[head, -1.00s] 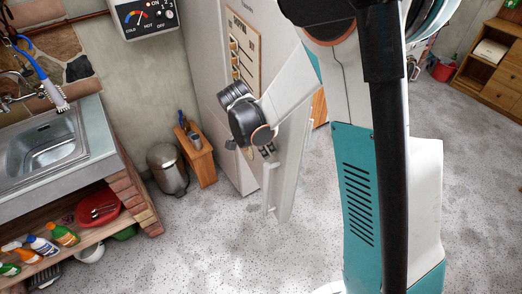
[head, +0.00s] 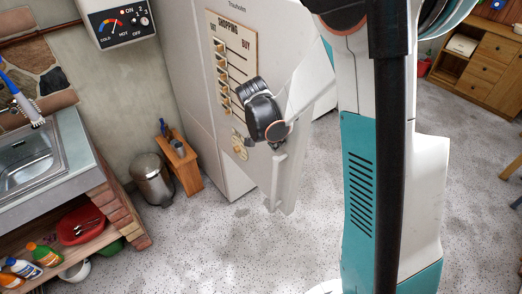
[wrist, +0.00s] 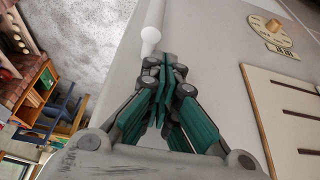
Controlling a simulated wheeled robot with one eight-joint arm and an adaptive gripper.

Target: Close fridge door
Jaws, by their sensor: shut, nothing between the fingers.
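The white fridge (head: 192,95) stands by the wall in the head view. Its door (head: 300,150) stands ajar, sticking out towards me, with a pale vertical bar handle (head: 276,182). My gripper (wrist: 172,68) is shut and empty, its green-padded fingers together. In the wrist view its tips are close to one end of the handle (wrist: 151,36), over the pale fridge surface (wrist: 210,45). I cannot tell whether they touch. In the head view my dark wrist mostly hides the fingers, just above the handle.
A shopping board (head: 228,65) is on the fridge. A metal bin (head: 152,180) and a small wooden stand (head: 181,162) are left of it, then the sink unit (head: 90,165). Drawers (head: 478,70) stand far right. The speckled floor (head: 235,245) in front is clear.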

